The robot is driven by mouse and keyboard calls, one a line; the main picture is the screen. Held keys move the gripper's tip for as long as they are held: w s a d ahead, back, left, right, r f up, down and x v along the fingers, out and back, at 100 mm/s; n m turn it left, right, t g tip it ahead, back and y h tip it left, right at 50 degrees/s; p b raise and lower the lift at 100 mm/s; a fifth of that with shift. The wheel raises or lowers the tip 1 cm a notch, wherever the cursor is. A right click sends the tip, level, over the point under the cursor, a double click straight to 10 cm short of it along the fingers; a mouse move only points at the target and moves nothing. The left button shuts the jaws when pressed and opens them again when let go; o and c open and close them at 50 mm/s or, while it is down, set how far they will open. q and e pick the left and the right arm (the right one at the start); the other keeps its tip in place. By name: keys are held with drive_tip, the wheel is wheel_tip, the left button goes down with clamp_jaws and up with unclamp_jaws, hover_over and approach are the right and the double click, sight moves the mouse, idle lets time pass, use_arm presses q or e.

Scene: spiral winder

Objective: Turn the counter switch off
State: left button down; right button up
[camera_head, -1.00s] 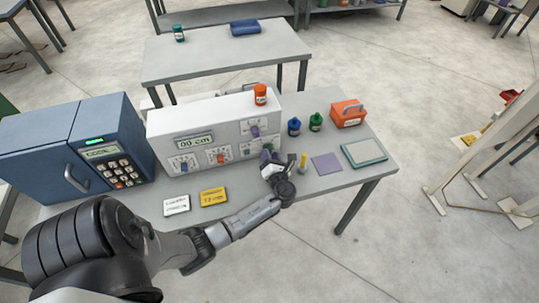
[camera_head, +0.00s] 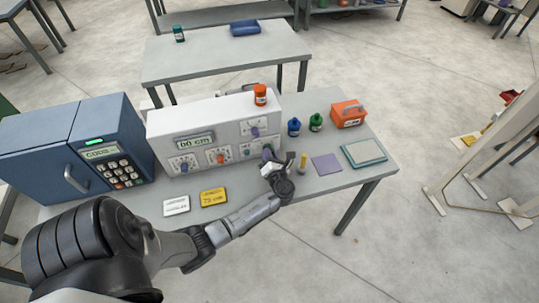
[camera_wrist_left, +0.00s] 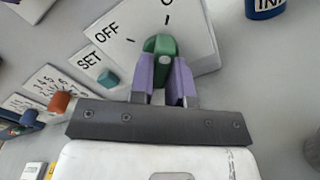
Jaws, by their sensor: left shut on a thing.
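The white counter box (camera_head: 207,112) stands on the near table with a display (camera_head: 195,141) that reads "00 cm". Its front carries several knobs. In the left wrist view a green switch knob (camera_wrist_left: 163,46) is at the front panel, with an "O" mark above it. My left gripper (camera_wrist_left: 162,80) has its purple fingers on both sides of this knob and is shut on it. In the head view the left gripper (camera_head: 269,157) is at the right end of the box front and mostly hides the knob. My right gripper is not in view.
A teal knob (camera_wrist_left: 108,78) by "OFF" and "SET" labels is close to the left of the fingers. A yellow post (camera_head: 303,162), purple mat (camera_head: 326,164) and blue and green bottles (camera_head: 315,122) stand to the right. White and yellow cards (camera_head: 213,197) lie in front.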

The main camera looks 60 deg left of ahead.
use_arm(q)
drive_tip(key=shift+n, duration=0.4)
drive_tip(key=n, duration=0.6)
drive_tip(key=shift+w+f+n, duration=0.1)
drive_tip(key=shift+n, duration=0.2)
drive_tip(key=n+b, duration=0.1)
drive_tip(key=n, duration=0.3)
drive_tip(key=shift+w, duration=0.1)
drive_tip(key=shift+n+b, duration=0.9)
drive_tip(key=shift+n, duration=1.3)
drive_tip(key=c, duration=1.1)
unclamp_jaws()
drive_tip(key=shift+d, duration=0.1)
